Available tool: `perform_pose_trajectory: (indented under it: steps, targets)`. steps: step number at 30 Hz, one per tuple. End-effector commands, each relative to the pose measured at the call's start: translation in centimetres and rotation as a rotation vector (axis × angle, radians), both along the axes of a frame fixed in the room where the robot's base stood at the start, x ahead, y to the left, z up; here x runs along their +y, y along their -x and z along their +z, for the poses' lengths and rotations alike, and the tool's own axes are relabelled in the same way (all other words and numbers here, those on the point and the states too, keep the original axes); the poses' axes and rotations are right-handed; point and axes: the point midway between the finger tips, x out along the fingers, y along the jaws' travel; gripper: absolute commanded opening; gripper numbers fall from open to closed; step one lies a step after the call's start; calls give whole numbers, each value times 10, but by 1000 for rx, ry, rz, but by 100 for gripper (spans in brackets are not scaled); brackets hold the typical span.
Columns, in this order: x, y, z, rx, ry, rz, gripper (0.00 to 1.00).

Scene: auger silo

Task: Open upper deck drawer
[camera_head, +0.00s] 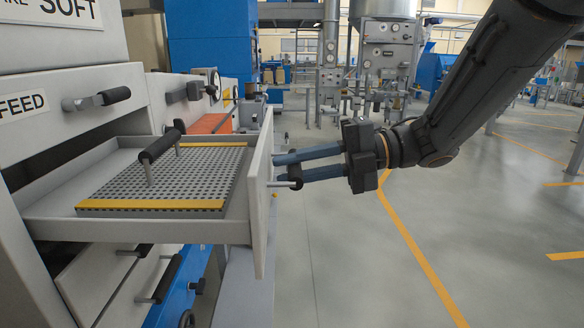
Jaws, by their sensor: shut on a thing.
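A grey drawer (262,205) stands pulled well out of the machine at the left, with its inside showing. A perforated grey deck with yellow end strips (205,178) and a black-gripped handle (160,146) lies in it. My gripper (278,170) comes from the right and is shut on the drawer's handle (292,184) at the outer face of the front panel. The blue fingers reach the handle; their tips are partly hidden by the handle and the panel's edge.
Above the drawer is a closed panel with a black handle (98,99) beside a FEED label (22,106). Below are more black handles (167,279). The grey floor to the right is clear. Other machines (370,60) stand farther back.

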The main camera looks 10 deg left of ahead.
Motion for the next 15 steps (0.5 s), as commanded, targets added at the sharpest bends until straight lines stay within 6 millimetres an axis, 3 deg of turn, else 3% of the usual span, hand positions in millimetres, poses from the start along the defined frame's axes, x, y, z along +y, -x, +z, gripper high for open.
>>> perform_pose_trajectory:
  steps: [1, 2, 5, 15]
  targets:
    - [0, 0, 0, -1, 0, -2, 0]
    - [0, 0, 0, 0, 0, -2, 21]
    - [0, 0, 0, 0, 0, -2, 37]
    - [-3, -1, 0, 0, -1, -2, 37]
